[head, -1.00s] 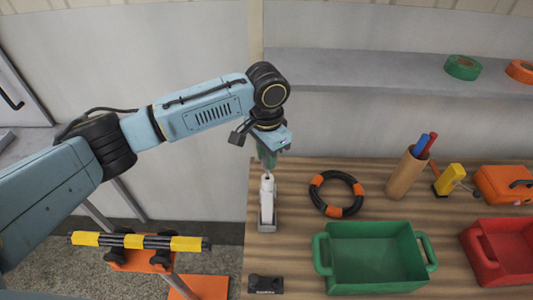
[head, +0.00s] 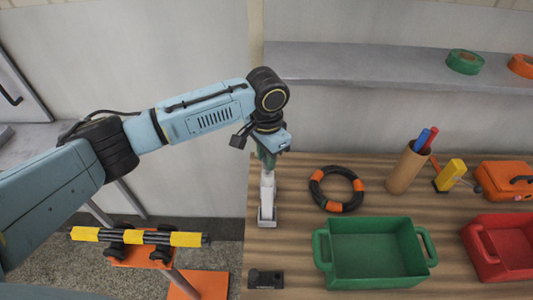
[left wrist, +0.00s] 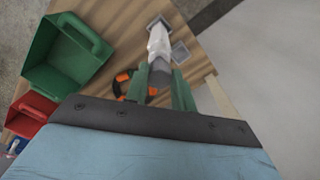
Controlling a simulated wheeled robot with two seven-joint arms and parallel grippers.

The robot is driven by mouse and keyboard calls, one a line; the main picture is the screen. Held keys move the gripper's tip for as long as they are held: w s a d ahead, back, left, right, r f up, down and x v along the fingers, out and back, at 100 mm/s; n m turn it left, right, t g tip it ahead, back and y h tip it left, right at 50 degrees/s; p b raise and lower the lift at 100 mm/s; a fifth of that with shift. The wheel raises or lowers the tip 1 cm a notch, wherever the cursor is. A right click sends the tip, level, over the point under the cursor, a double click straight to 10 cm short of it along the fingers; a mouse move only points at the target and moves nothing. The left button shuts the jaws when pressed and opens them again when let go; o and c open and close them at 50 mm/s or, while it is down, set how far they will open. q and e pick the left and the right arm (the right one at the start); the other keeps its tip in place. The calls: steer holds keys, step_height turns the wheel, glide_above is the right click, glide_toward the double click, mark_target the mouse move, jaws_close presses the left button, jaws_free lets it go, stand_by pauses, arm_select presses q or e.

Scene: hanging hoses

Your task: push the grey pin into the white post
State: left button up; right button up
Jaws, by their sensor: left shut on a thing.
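The white post (head: 267,200) stands upright in a grey holder at the left edge of the wooden bench. It also shows in the left wrist view (left wrist: 159,42). My left gripper (head: 267,159) is directly above the post, with green fingers pointing down. It is shut on the grey pin (left wrist: 160,75), which shows between the fingers in the left wrist view. The pin lines up with the post's top end and appears to meet it; I cannot tell how far in it is. In the head view the fingers mostly hide the pin. My right gripper is not in view.
A black-and-orange ring (head: 337,188) lies right of the post. A green crate (head: 325,262), a red crate (head: 490,258) and a pen cup (head: 405,172) stand further right. A small black item (head: 265,281) lies near the front. A shelf (head: 370,72) runs behind.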

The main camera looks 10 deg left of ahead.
arm_select(q)
steer(key=shift+f+b, duration=0.35)
steer(key=shift+f, duration=0.95)
steer(key=o, duration=1)
steer(key=shift+o, duration=0.2)
steer(key=shift+r, duration=0.1)
step_height(320, 180, up, 13)
steer(key=b, duration=0.1)
steer(key=shift+r, duration=0.15)
